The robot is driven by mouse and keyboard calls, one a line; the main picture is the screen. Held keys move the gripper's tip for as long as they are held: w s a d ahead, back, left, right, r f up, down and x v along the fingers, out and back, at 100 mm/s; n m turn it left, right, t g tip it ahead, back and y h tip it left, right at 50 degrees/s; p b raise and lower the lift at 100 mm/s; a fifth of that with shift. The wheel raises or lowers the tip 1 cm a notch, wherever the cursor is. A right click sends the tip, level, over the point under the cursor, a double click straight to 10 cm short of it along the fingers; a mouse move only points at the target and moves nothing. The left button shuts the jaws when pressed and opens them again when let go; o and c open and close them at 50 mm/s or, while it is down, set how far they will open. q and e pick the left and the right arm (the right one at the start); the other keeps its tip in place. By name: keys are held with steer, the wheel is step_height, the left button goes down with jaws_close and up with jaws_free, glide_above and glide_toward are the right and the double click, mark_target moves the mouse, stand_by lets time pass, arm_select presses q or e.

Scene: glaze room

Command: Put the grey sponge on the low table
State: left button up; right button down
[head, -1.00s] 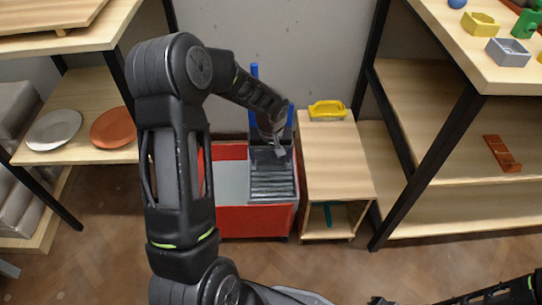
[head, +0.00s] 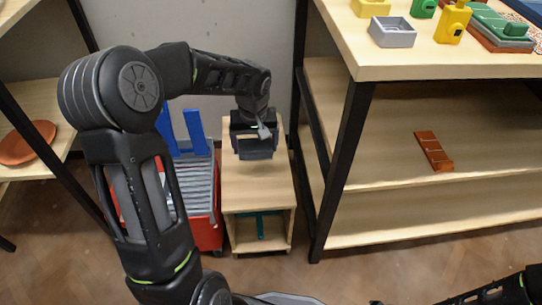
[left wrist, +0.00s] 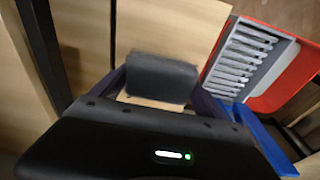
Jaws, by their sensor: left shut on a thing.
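The grey sponge (left wrist: 162,78) is a dark grey block between the fingers of my left gripper in the left wrist view. My left gripper (head: 256,148) is shut on it, above the low table (head: 258,190) in the head view. The low table is a small pale wooden stand with an open shelf underneath. Its top also shows beyond the sponge in the left wrist view (left wrist: 165,30). I cannot tell whether the sponge touches the top. My gripper hides the table's back part. My right gripper is out of view; only part of that arm shows at bottom right.
A red cart (head: 207,235) with a grey ribbed tray (head: 197,185) and blue uprights stands left of the low table. A tall wooden shelf (head: 400,205) stands close on the right, holding a brown-orange piece (head: 433,150). The front of the low table's top is clear.

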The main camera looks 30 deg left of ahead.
arm_select(q)
steer(key=shift+r, duration=0.1)
steer(key=b, duration=0.2)
glide_above(256, 173)
steer(key=shift+s+d+f, duration=0.1)
steer(key=shift+s+f, duration=0.05)
steer(key=shift+f, duration=1.15)
steer(key=shift+s+d+f, duration=0.1)
steer(key=shift+f, duration=1.15)
steer(key=shift+f+b, duration=1.05)
steer(key=shift+f, duration=1.45)
steer(key=shift+f, duration=0.2)
steer(key=o, duration=1.3)
steer(key=shift+r, duration=0.15)
